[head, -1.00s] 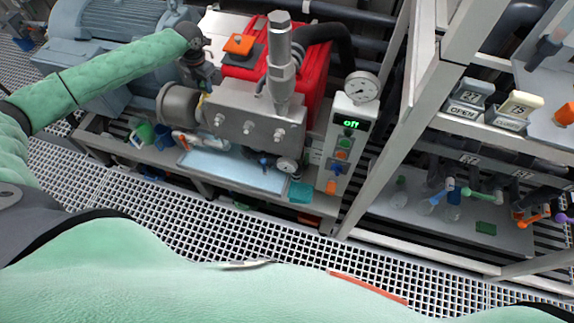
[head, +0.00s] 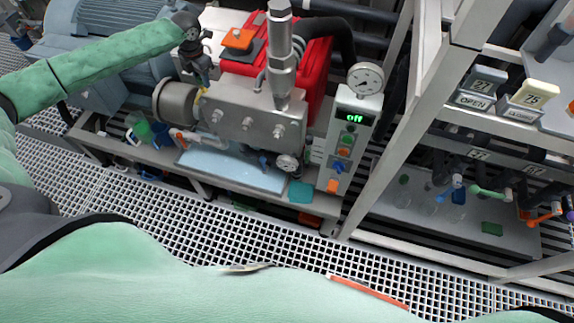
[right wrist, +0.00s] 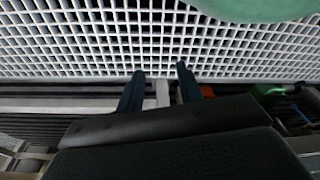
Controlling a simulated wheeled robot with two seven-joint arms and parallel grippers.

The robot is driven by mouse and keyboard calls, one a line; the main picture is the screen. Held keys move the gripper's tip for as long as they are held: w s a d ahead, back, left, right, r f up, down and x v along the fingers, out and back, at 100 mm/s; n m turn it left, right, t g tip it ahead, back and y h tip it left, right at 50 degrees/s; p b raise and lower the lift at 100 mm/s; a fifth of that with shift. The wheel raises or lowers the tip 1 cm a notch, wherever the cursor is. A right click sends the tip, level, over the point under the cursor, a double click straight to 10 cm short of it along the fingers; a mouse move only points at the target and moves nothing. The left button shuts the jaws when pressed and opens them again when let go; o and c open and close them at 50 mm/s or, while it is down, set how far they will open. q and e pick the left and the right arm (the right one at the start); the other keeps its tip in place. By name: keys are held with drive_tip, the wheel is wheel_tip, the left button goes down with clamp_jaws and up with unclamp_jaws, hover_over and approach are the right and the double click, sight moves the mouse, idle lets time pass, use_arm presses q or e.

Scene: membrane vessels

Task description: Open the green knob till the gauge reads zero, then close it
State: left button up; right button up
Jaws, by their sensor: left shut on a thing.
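My left arm reaches in from the left in the head view. My left gripper (head: 203,78) points down at the left end of the pump block (head: 245,122). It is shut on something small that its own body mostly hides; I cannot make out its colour. A round dial gauge (head: 365,78) tops the white control box; its needle is too small to read. A smaller gauge (head: 287,163) sits under the block. A green handle (head: 488,192) shows on the right-hand pipework, apart from my left gripper. My right gripper (right wrist: 160,78) is open and empty over the floor grating.
The control box (head: 348,120) reads "off" and carries coloured buttons. A red housing (head: 312,72) stands behind the block. A white frame post (head: 405,130) separates pump and pipework. Tags "27 OPEN" (head: 480,88) and "75 CLOSED" (head: 530,95) hang right.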

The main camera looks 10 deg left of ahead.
use_arm(q)
drive_tip(key=shift+w+r+b, duration=0.1)
drive_tip(key=shift+w+b, duration=0.05)
drive_tip(key=shift+b, duration=0.2)
drive_tip(key=b, duration=0.3)
drive_tip(key=shift+m, duration=0.3)
drive_tip(key=shift+s, duration=0.2)
use_arm(e)
wheel_tip(320, 180, up, 9)
drive_tip(key=w+a, duration=0.2)
drive_tip(key=shift+w+a+r+g, duration=0.15)
drive_tip(key=shift+w+g, duration=0.15)
drive_tip(key=shift+w, duration=0.1)
use_arm(q)
drive_tip(key=shift+f, duration=0.2)
drive_tip(key=o, duration=1)
drive_tip(key=shift+s+a, duration=0.1)
drive_tip(key=shift+a, duration=0.05)
drive_tip(key=shift+c, duration=0.2)
use_arm(e)
drive_tip(key=shift+s, duration=0.1)
